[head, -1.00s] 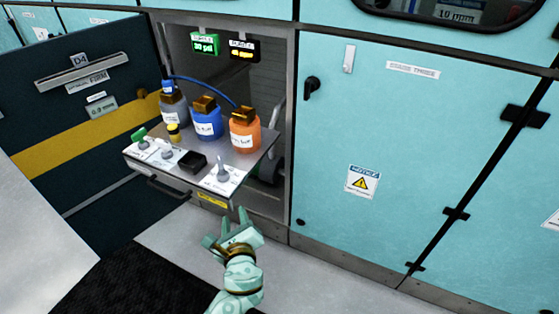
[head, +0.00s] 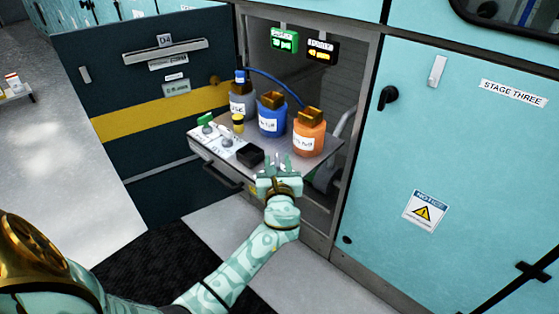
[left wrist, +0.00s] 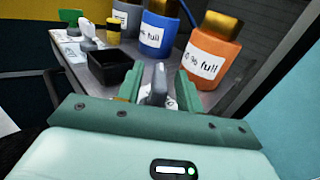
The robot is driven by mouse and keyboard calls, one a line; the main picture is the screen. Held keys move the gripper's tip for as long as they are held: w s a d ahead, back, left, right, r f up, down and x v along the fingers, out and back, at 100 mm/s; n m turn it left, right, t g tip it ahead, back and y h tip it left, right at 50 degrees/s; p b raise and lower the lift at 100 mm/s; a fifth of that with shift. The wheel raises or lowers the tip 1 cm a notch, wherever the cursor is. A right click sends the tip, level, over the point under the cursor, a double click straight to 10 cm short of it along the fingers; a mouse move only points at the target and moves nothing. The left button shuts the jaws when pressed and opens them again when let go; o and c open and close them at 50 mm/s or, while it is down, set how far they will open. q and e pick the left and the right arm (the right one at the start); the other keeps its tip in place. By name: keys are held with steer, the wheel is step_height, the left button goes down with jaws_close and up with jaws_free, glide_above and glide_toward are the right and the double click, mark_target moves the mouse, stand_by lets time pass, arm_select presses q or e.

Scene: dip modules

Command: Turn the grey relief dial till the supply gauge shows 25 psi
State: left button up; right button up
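The grey relief dial (left wrist: 158,86) stands upright near the front right of the pull-out shelf, in the left wrist view. My left gripper (head: 279,163) is open at the shelf's front right corner. In the wrist view its two green fingers (left wrist: 157,92) are on either side of the dial, with a gap visible. In the head view the gripper mostly hides the dial. The green-lit supply gauge (head: 284,41) hangs in the cabinet opening and appears to read 30 psi. My right gripper is not in view.
Behind the dial stand orange (head: 309,133), blue (head: 270,118) and grey (head: 242,102) bottles. A yellow-lit gauge (head: 321,51) hangs right of the supply gauge.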

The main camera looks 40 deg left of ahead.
arm_select(q)
steer(key=shift+w+a+f, duration=0.15)
steer(key=shift+w+a, duration=0.3)
steer(key=shift+w, duration=0.1)
steer(key=shift+w+a, duration=0.4)
jaws_close()
steer(key=shift+n+g+y+b, duration=0.65)
steer(key=shift+n+g+y, duration=0.35)
steer(key=shift+g+y, duration=0.1)
steer(key=shift+a+n+g+y+b, duration=0.1)
steer(key=shift+n+g+y+b, duration=0.2)
steer(key=shift+n+g+y, duration=0.6)
steer(key=shift+n+g, duration=0.1)
steer(key=shift+g, duration=0.3)
steer(key=shift+s+a+g, duration=0.1)
steer(key=shift+s+g, duration=0.15)
steer(key=shift+g, duration=0.05)
steer(key=shift+n, duration=0.3)
jaws_free()
steer(key=shift+r, duration=0.2)
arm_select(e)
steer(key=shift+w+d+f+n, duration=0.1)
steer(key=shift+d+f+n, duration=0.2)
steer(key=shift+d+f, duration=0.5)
